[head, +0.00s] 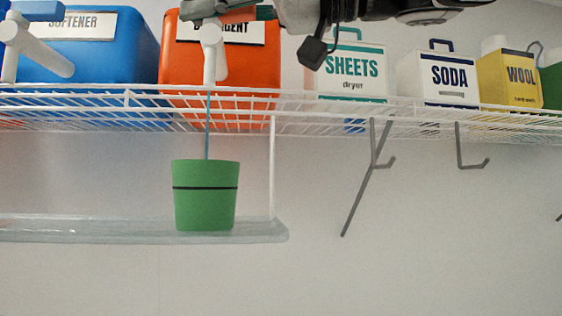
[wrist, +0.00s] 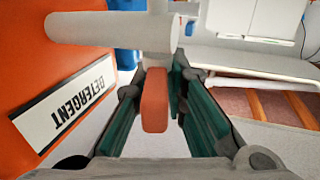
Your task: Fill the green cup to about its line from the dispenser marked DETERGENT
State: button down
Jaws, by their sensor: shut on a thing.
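The orange detergent dispenser (head: 265,70) stands on the wire shelf, its DETERGENT label partly hidden by my gripper (head: 212,12). My gripper is shut on the orange tap lever (wrist: 155,105), which shows between its green fingers in the wrist view. The white tap (head: 214,55) points down, and a thin blue stream (head: 207,130) runs from it into the green cup (head: 205,205). The cup stands upright below the tap, with a dark line (head: 205,188) around its upper part. The liquid level inside is hidden by the cup's wall.
A clear lower tray (head: 100,230) holds the cup. The blue softener dispenser (head: 100,50) stands to the left on the wire shelf (head: 300,110). The sheets box (head: 352,75), soda box (head: 450,80) and yellow wool container (head: 508,80) stand to the right.

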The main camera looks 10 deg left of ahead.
jog(key=shift+w+t, duration=0.15)
jog(key=shift+t, duration=0.15)
jog(key=m+t+b, duration=0.1)
jog(key=m+t, duration=0.1)
jog(key=shift+d+t+h, duration=0.1)
jog(key=shift+t+h, duration=0.2)
jog(key=shift+t, duration=0.1)
jog(key=shift+m+t+h, duration=0.3)
jog(key=shift+m+t, duration=0.3)
jog(key=shift+t, duration=0.3)
jog(key=shift+w, duration=0.1)
jog(key=shift+b, duration=0.4)
dwell(5.7)
